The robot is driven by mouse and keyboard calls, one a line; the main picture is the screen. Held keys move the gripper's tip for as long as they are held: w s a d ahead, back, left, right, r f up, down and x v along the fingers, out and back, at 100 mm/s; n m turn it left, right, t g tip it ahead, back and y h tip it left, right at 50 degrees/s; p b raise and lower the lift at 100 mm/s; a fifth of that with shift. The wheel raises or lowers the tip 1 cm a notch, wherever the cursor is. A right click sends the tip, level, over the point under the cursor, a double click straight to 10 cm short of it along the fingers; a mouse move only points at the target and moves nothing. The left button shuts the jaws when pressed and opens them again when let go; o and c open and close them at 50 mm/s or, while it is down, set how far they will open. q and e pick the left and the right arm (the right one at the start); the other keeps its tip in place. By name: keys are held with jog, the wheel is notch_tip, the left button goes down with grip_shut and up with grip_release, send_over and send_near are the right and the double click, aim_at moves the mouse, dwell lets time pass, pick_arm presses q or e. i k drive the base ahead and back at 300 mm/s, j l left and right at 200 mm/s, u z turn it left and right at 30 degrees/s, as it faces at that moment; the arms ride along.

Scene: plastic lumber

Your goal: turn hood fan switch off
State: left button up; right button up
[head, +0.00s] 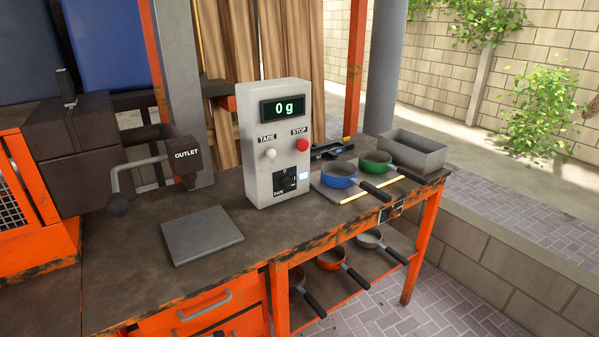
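No part labelled as a hood fan switch can be read. A grey control box (276,145) stands upright on the workbench. It has a display (283,108) reading "0 g", a white knob (270,154) under "TARE", a red button (302,145) under "STOP" and a black rotary dial (286,181) low on its face. Neither of my grippers is in view.
The workbench (130,265) holds a flat grey plate (201,236), a blue pan (339,176), a green pan (377,163) and a grey bin (413,150). A dark machine outlet (186,157) with a grey handle is at left. More pans sit on the shelf below.

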aim_at(286, 182)
jog(key=i+l+u, duration=0.1)
jog(key=l, duration=0.25)
jog(key=i+l, duration=0.3)
jog(key=i+l+u, duration=0.15)
jog(key=l, duration=0.2)
jog(key=i+l+u, duration=0.1)
jog(key=l, duration=0.25)
jog(key=i+l, duration=0.25)
jog(key=l, duration=0.15)
jog(key=u, duration=0.05)
